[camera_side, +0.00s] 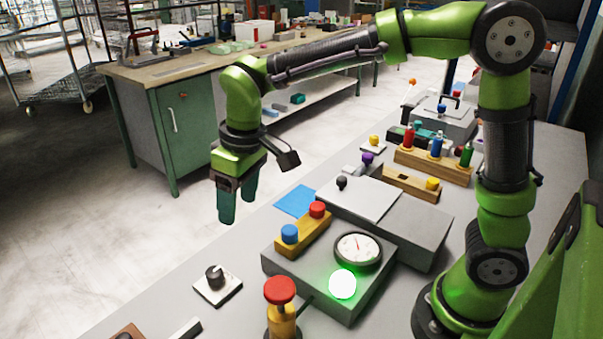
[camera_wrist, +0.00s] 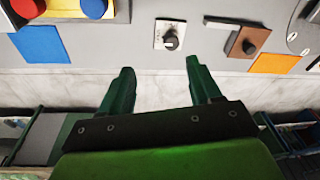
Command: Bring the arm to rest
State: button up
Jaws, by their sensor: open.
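My gripper (camera_side: 238,200) hangs past the table's edge in the side view, left of the blue square, with its dark green fingers pointing down. In the wrist view my gripper (camera_wrist: 158,80) shows two fingers spread apart with nothing between them. The gripper touches nothing that I can see. My green arm reaches from its base at the lower right, up and over to the left.
A grey box (camera_side: 320,292) with a gauge, a lit green lamp, and red and blue buttons stands on the table (camera_side: 150,318). A black knob on a white plate (camera_side: 218,287) and a red-topped yellow post (camera_side: 281,308) stand nearby. A green workbench (camera_side: 180,125) stands behind.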

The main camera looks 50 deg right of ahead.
jog(key=s+d+r+m+t, duration=0.4)
jog(key=s+d+m, duration=0.3)
jog(key=s+d, duration=0.6)
jog(key=shift+s+t+y, duration=0.4)
jog(key=shift+s+t, duration=0.3)
jog(key=shift+t, duration=0.2)
